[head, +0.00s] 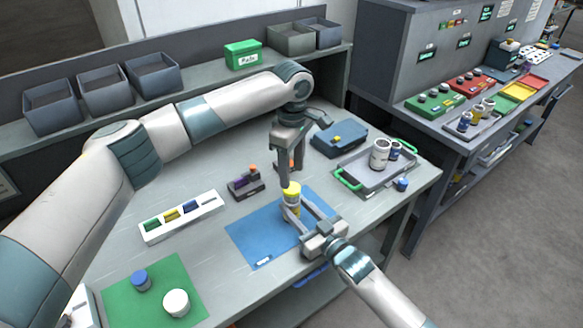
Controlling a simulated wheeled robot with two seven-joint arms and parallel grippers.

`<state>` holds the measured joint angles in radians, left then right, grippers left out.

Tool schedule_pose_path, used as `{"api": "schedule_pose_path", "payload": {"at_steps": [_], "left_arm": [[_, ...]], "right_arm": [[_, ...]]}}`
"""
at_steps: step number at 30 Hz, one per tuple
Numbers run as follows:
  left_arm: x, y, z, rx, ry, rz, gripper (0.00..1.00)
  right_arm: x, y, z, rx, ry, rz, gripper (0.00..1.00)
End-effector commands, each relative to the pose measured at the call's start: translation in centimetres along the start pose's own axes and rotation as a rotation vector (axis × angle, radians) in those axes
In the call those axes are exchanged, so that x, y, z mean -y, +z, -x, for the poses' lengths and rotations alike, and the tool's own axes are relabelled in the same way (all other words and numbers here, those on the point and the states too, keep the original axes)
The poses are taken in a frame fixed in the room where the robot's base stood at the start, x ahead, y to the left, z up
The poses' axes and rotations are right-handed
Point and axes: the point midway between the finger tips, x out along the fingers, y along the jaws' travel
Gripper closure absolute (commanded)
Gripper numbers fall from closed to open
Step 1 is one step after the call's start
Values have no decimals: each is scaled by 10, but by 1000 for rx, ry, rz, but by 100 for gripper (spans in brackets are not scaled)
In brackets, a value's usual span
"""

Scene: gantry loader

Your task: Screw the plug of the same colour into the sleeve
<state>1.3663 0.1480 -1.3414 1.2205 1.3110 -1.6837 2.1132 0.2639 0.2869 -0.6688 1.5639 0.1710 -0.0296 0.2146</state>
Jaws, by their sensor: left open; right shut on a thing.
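A yellow-topped cylinder (292,190) stands upright over the blue mat (253,238); whether its yellow top is a separate plug in a sleeve I cannot tell. My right gripper (297,211) is shut around its lower body. My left gripper (286,182) points down from above, open, with its fingertips close to the yellow top; I cannot tell whether they touch it. A white rack (148,238) at the left has slots with green (152,225), yellow (171,215) and blue (190,207) pieces in them.
A dark block (246,185) with small coloured parts lies behind the mat. A blue case (338,139) is behind. A green mat (183,277) carries a blue cap and a white cylinder.

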Motion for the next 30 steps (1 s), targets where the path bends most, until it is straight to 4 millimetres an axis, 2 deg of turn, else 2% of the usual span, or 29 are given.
{"api": "schedule_pose_path", "payload": {"at_steps": [3,9,23,30], "left_arm": [[0,0,1,0,-1,141,51],[0,-1,2,0,0,296,51],[0,-1,2,-1,-1,336,51],[0,-1,-8,-1,-1,335,51]], "right_arm": [[0,0,0,-1,0,0,100],[0,0,0,-1,0,0,100],[0,0,0,-1,0,0,100],[0,0,0,-1,0,0,100]]}}
